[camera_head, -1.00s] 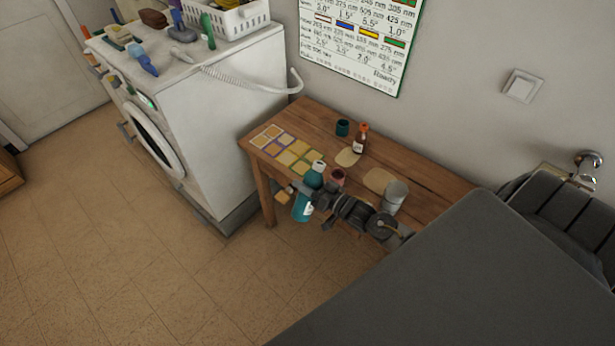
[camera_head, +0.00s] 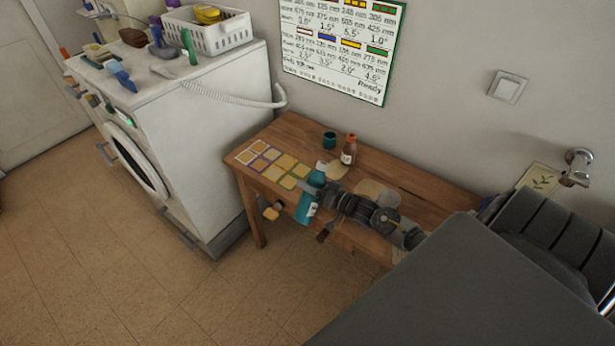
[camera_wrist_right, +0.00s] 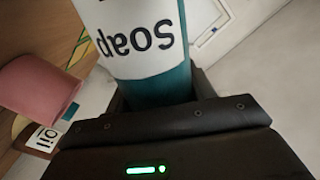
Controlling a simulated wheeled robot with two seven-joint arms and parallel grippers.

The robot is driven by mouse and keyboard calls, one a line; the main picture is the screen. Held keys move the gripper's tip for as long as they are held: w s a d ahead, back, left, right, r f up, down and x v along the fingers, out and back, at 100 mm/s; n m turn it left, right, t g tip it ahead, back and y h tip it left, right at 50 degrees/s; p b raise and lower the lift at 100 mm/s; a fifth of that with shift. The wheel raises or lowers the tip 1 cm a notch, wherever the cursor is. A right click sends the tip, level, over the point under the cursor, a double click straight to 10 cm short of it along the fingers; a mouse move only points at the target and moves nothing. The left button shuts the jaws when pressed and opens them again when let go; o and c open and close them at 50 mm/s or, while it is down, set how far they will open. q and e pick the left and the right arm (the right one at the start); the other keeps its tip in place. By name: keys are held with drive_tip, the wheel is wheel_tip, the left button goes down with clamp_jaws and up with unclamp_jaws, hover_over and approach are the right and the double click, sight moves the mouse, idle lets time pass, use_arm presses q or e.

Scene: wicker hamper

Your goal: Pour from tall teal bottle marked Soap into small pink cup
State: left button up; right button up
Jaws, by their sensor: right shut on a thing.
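The tall teal soap bottle (camera_head: 306,208) is in my right gripper (camera_head: 312,190), at the table's front edge in the head view. It leans slightly, its white top up and to the right. In the right wrist view the bottle (camera_wrist_right: 152,88) fills the top middle, its white "Soap" label upside down, with the jaws shut around it. The small pink cup (camera_wrist_right: 40,90) is at the left of the wrist view, beside the bottle; I cannot tell the gap between them. In the head view the cup is hidden behind my gripper and the bottle. My left gripper is not in view.
On the wooden table (camera_head: 428,198) stand a dark teal cup (camera_head: 329,141) and a brown bottle (camera_head: 348,153), with a mat of squares (camera_head: 262,160) at left. A label reading "oil" (camera_wrist_right: 46,138) shows below the pink cup. A washing machine (camera_head: 200,150) stands left.

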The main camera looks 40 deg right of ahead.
drive_tip(key=shift+d, duration=0.1)
idle(0.3)
drive_tip(key=shift+w+d+f+b, duration=0.1)
drive_tip(key=shift+d+b, duration=0.25)
drive_tip(key=shift+d, duration=0.45)
